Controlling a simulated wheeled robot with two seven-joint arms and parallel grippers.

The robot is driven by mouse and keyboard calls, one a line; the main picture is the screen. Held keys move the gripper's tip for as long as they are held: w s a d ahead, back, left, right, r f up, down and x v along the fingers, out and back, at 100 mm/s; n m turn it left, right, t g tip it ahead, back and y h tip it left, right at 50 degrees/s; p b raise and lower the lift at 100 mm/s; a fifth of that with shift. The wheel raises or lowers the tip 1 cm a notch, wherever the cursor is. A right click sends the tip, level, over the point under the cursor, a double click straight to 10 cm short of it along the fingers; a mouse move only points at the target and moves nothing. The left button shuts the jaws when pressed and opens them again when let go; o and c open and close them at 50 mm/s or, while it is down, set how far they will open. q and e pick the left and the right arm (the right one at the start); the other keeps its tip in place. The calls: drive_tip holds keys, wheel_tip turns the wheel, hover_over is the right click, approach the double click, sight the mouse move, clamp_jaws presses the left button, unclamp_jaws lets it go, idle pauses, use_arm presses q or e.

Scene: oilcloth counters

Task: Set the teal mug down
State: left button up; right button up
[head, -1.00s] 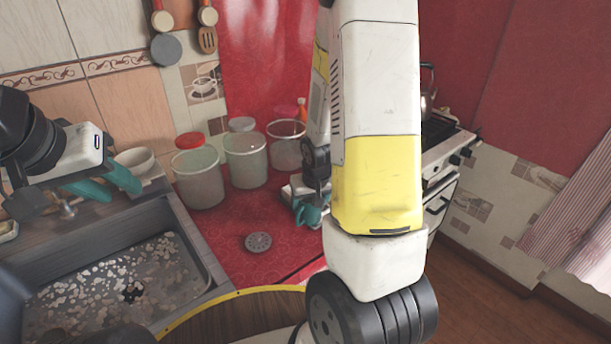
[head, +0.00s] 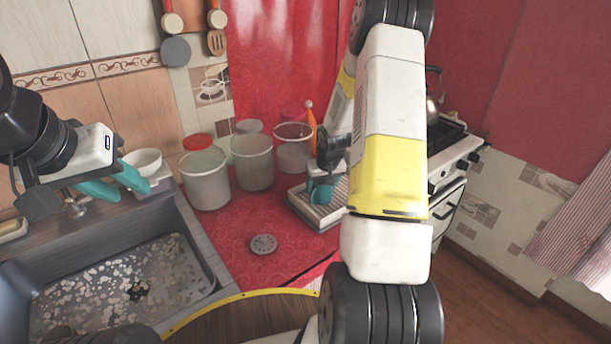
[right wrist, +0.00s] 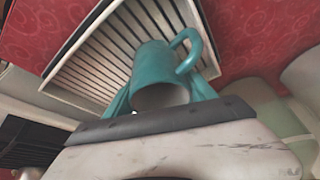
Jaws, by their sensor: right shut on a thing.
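The teal mug (right wrist: 152,68) is between the teal fingers of my right gripper (right wrist: 160,98), which is shut on it. In the right wrist view its handle points up and right, and its round end faces the camera. Behind it is the slatted rack (right wrist: 85,62). In the head view the rack (head: 312,211) stands on the red counter, with my right gripper (head: 320,190) over it, partly hidden by my arm. I cannot tell whether the mug touches the slats. My left gripper (head: 122,184) is open and empty above the sink's back edge.
Several lidded jars, one (head: 206,178) at the front, stand left of the rack. An orange bottle (head: 311,122) is behind it. A round grey disc (head: 263,244) lies on the red counter (head: 235,220), otherwise clear there. A white bowl (head: 143,160) is by the sink (head: 120,285); the stove (head: 455,150) is right.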

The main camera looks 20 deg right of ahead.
drive_tip(key=shift+f, duration=0.4)
drive_tip(key=o, duration=1.8)
drive_tip(key=shift+f, duration=0.1)
drive_tip(key=a+v, duration=0.2)
drive_tip(key=v, duration=0.9)
drive_tip(key=a+v, duration=0.2)
drive_tip(key=v, duration=0.9)
drive_tip(key=s+a+r, duration=0.3)
drive_tip(key=s+r, duration=0.1)
drive_tip(key=s, duration=0.3)
drive_tip(key=s+a+r+t+y, duration=0.1)
drive_tip(key=s+a+r, duration=0.3)
drive_tip(key=s, duration=0.3)
drive_tip(key=s+a+r+n+y, duration=0.1)
drive_tip(key=s+a+r, duration=0.3)
drive_tip(key=s, duration=0.3)
drive_tip(key=shift+s+t, duration=0.3)
drive_tip(key=shift+t, duration=0.1)
